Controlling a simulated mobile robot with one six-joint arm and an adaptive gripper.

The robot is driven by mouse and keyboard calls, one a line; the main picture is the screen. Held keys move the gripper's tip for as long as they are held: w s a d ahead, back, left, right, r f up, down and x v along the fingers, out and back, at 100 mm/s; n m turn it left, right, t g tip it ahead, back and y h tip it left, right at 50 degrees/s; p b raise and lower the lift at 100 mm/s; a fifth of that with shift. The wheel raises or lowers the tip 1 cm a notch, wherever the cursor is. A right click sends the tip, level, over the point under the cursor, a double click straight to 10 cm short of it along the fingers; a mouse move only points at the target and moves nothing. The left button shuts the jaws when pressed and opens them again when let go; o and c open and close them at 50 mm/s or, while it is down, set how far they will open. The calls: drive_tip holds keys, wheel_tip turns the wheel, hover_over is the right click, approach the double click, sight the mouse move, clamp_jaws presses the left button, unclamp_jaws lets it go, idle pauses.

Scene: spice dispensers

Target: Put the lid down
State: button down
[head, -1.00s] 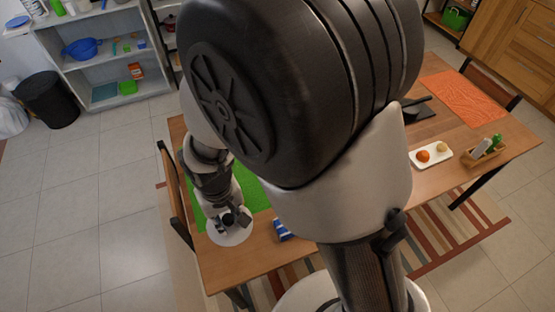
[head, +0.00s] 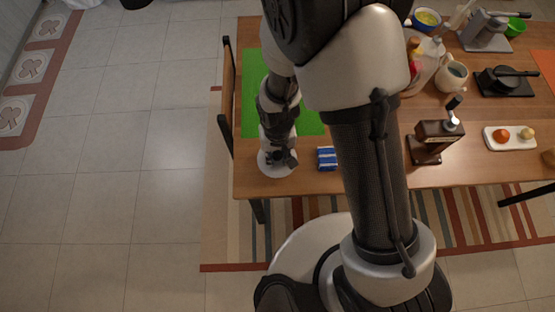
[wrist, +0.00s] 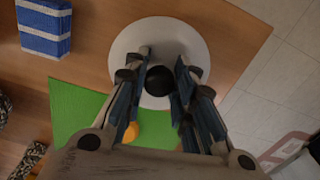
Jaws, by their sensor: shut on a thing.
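My gripper (wrist: 163,66) is shut on a small dark round piece (wrist: 160,80), which looks like the lid or its knob. In the wrist view this piece is in front of a white round disc (wrist: 118,48). In the head view my gripper (head: 284,160) is over the same white disc (head: 267,170) at the table's front left edge. My fingers and arm hide part of both.
A blue-and-white striped cloth (wrist: 45,28) lies beside the disc on the table (head: 300,185). A green mat (wrist: 75,105) holds an orange thing (wrist: 130,132). A brown dispenser (head: 430,140) and a white tray (head: 511,145) stand to the right in the head view.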

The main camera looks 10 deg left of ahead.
sight(277, 161)
drive_tip(key=shift+f+b, duration=0.55)
drive_tip(key=shift+f, duration=1.4)
drive_tip(key=shift+f, duration=0.1)
drive_tip(key=c, duration=1.3)
unclamp_jaws()
drive_tip(key=shift+c, duration=0.2)
